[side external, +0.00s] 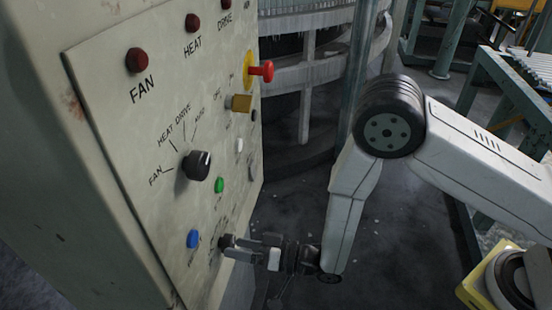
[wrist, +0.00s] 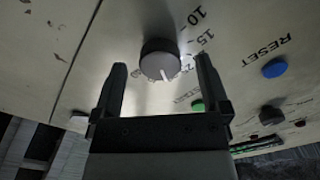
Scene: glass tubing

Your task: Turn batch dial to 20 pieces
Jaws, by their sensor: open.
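The batch dial is a dark round knob with a grey face (wrist: 158,66) and a white pointer line. In the wrist view its pointer aims down towards my gripper. Printed numbers 10 and 15 show to its upper right; a further label beside the knob is partly hidden and hard to read. My gripper (wrist: 160,75) is open, with one finger on each side of the dial. I cannot tell whether either finger touches it. In the side view the dial (side external: 226,241) is low on the panel, with my gripper (side external: 245,246) right at it.
The blue RESET button also shows in the wrist view (wrist: 275,67). Open floor lies right of the panel.

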